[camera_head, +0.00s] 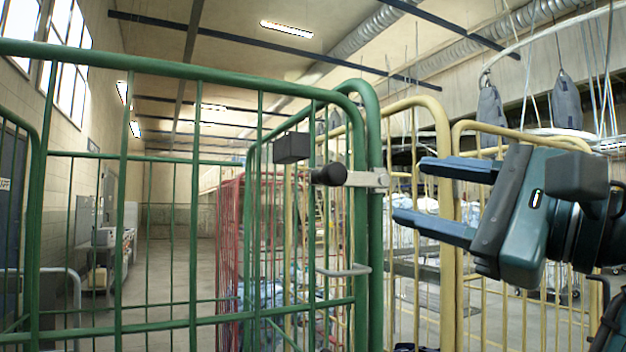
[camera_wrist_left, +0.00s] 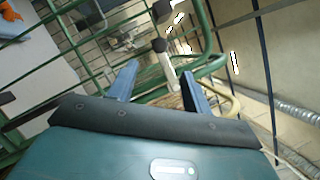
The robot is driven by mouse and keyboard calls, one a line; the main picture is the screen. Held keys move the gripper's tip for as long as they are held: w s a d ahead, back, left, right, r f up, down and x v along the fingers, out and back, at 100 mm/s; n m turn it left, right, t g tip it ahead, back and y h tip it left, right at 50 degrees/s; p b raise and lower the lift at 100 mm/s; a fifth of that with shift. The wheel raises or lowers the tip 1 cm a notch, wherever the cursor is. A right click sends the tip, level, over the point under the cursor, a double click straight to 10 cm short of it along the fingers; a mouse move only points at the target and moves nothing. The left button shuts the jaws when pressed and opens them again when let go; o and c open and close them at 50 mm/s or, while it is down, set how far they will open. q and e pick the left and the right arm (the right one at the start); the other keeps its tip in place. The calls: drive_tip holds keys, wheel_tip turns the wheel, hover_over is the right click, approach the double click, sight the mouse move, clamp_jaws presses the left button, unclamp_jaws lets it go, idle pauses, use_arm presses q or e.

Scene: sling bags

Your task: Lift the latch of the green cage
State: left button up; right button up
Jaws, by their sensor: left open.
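The green cage (camera_head: 190,325) fills the left and middle of the head view. Its latch (camera_head: 366,179) is a pale metal bar with a round black knob (camera_head: 330,174), near the top of the cage's corner post. My left gripper (camera_head: 408,190) is open and empty, just right of the latch, its blue fingers pointing left toward it. In the left wrist view the latch bar (camera_wrist_left: 167,66) and black knob (camera_wrist_left: 158,45) show beyond the gap between the fingertips (camera_wrist_left: 160,72). The fingers look apart from the latch. My right gripper is not in view.
A dark box (camera_head: 291,148) is fixed near the green cage's top. Yellow cages (camera_head: 447,240) stand close behind and below my left gripper. A red cage (camera_head: 230,260) is farther back. Grey sling bags (camera_head: 490,105) hang at upper right. Open floor shows behind the green bars.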

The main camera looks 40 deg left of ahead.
sight(341, 176)
use_arm(q)
drive_tip(key=p+x, duration=0.1)
drive_tip(key=x, duration=1.2)
drive_tip(key=shift+a+p, duration=0.1)
drive_tip(key=shift+p, duration=0.25)
clamp_jaws()
